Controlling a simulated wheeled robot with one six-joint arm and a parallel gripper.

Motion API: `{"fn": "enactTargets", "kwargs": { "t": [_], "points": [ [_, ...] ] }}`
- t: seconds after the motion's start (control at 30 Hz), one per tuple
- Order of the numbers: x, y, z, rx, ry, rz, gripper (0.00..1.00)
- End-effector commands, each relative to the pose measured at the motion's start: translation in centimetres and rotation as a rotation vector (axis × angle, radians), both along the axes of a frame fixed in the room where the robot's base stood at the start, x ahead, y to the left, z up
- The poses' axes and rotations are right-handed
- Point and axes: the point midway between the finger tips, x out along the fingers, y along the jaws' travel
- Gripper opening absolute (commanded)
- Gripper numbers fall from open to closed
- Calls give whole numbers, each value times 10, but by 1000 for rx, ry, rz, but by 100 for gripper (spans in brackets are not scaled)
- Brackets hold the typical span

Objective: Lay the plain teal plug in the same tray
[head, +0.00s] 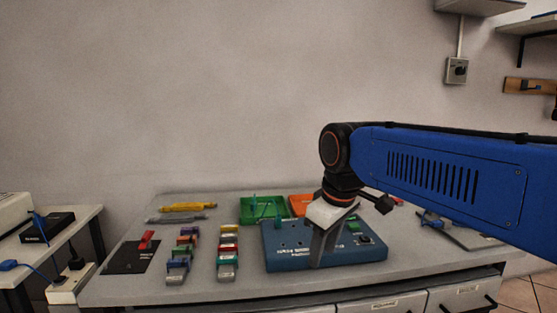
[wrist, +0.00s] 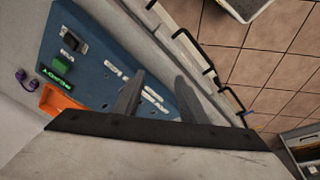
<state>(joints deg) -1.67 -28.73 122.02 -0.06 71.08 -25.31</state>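My gripper (head: 316,262) hangs over the front of the blue panel (head: 285,255) in the head view. In the wrist view the two grey fingers of my gripper (wrist: 158,97) stand apart with nothing visible between them. A green tray (head: 247,217) stands behind the panel and holds thin green or teal pieces, too small to name. An orange tray (head: 298,202) is beside it, partly hidden by my arm; an orange corner (wrist: 60,104) also shows in the wrist view. I cannot tell which piece is the plain teal plug.
Two rows of small coloured blocks (head: 228,250) stand on the grey table left of the panel. A black plate with a red switch (head: 147,239) is at the far left. Yellow tools (head: 187,206) lie behind. Drawer handles (wrist: 187,42) line the front edge.

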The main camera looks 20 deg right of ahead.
Motion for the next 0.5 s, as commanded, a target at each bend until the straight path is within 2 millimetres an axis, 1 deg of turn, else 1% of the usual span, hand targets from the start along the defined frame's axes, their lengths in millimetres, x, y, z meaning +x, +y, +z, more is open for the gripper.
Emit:
{"fn": "enactTargets", "kwargs": {
  "t": [0.03, 0.2, 0.4, 0.5],
  "points": [
    [15, 2, 14, -13, 16, 48, 38],
    [57, 7, 56, -53, 70, 227, 38],
    [107, 14, 99, -91, 130, 436, 38],
    [131, 19, 117, -104, 160, 543, 38]
  ]
}}
